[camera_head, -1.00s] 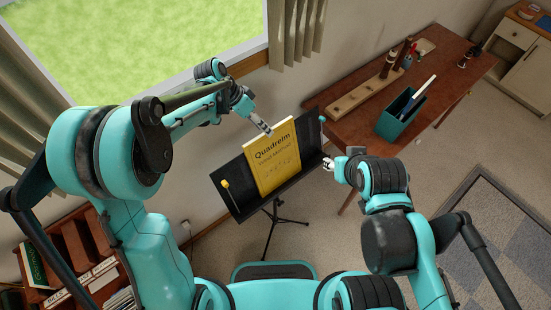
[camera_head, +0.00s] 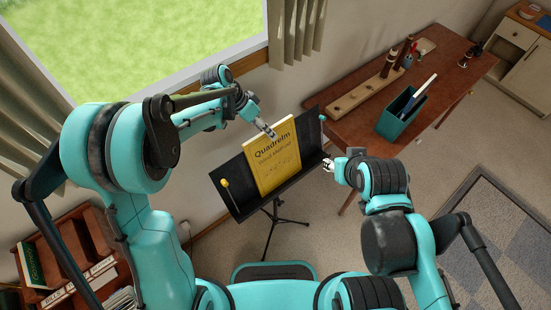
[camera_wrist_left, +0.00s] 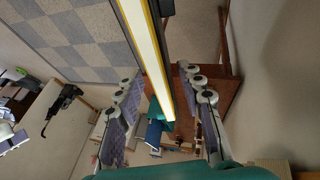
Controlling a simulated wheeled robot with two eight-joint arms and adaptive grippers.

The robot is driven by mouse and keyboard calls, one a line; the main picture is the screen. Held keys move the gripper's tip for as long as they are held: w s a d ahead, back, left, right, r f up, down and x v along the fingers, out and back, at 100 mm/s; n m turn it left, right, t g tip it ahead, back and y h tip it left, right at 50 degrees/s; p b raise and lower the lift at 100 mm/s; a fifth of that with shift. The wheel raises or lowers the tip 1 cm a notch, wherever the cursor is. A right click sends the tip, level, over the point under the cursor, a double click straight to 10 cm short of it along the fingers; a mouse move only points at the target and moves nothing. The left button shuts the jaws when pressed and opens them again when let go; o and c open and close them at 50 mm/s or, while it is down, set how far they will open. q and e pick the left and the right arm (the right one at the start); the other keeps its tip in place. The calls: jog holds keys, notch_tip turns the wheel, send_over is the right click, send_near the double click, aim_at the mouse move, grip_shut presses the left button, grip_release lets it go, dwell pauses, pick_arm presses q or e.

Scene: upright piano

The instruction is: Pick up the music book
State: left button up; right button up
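The yellow music book (camera_head: 272,160), titled "Quadrelm", leans upright on the black music stand (camera_head: 309,160). My left gripper (camera_head: 269,131) is at the book's top edge in the head view. In the left wrist view the left gripper (camera_wrist_left: 165,108) is open, its two fingers spread wide. The book (camera_wrist_left: 147,55) shows there edge-on, its pale pages between yellow covers, with its end between the fingers. Clear space shows on both sides of it. My right gripper (camera_head: 329,164) is near the stand's right end, apart from the book; its opening is too small to judge.
A yellow-headed mallet-like piece (camera_head: 224,184) sits at the stand's left end. A wooden table (camera_head: 440,85) at upper right holds a teal box (camera_head: 402,116) and a wooden rack (camera_head: 362,95). A bookshelf (camera_head: 75,240) stands at lower left. The floor around the stand's tripod is clear.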

pick_arm(q)
jog(key=shift+c, duration=0.3)
grip_shut()
